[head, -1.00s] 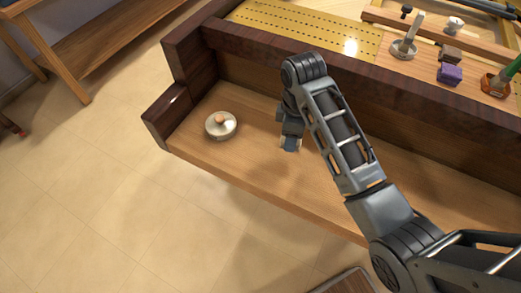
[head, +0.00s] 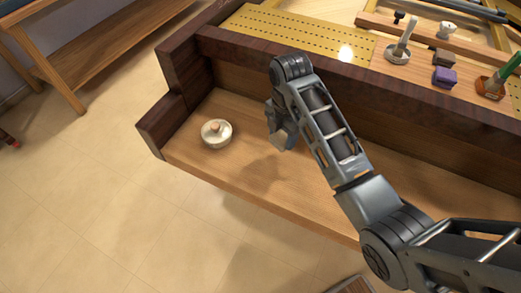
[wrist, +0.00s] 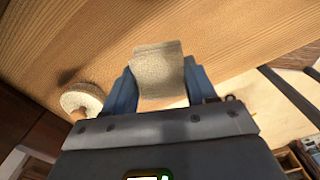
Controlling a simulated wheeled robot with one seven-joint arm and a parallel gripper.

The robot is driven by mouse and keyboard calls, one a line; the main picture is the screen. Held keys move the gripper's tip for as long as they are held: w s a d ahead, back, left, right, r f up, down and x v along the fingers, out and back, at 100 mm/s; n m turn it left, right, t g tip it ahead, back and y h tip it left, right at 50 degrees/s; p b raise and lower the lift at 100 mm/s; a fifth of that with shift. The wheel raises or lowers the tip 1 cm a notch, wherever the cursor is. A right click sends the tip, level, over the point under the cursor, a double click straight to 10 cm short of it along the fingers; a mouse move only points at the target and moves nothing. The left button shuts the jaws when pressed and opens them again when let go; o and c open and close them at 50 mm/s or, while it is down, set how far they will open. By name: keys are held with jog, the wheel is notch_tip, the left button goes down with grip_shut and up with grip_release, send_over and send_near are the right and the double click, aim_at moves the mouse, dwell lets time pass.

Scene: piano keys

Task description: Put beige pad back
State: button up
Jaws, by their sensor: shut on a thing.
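The beige pad (wrist: 158,72) is a small, rough-textured block between the two blue fingers of my gripper (wrist: 160,88) in the wrist view. My gripper is shut on it. The pad cannot be made out in the head view.
Behind a dark wooden rail (head: 225,48) lie a perforated golden plate (head: 290,30), a purple block (head: 444,77), a dark brown block (head: 443,56) and a brush-like tool (head: 400,47).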

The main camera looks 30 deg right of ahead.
send_over(261, 158)
notch_tip(261, 158, down, 4)
jog(key=shift+r, duration=0.2)
jog(key=shift+f, duration=2)
jog(key=shift+f, duration=0.2)
jog(key=o, duration=1.3)
jog(key=shift+r, duration=0.1)
notch_tip(261, 158, up, 12)
jog(key=shift+r, duration=0.1)
jog(key=shift+a, duration=0.1)
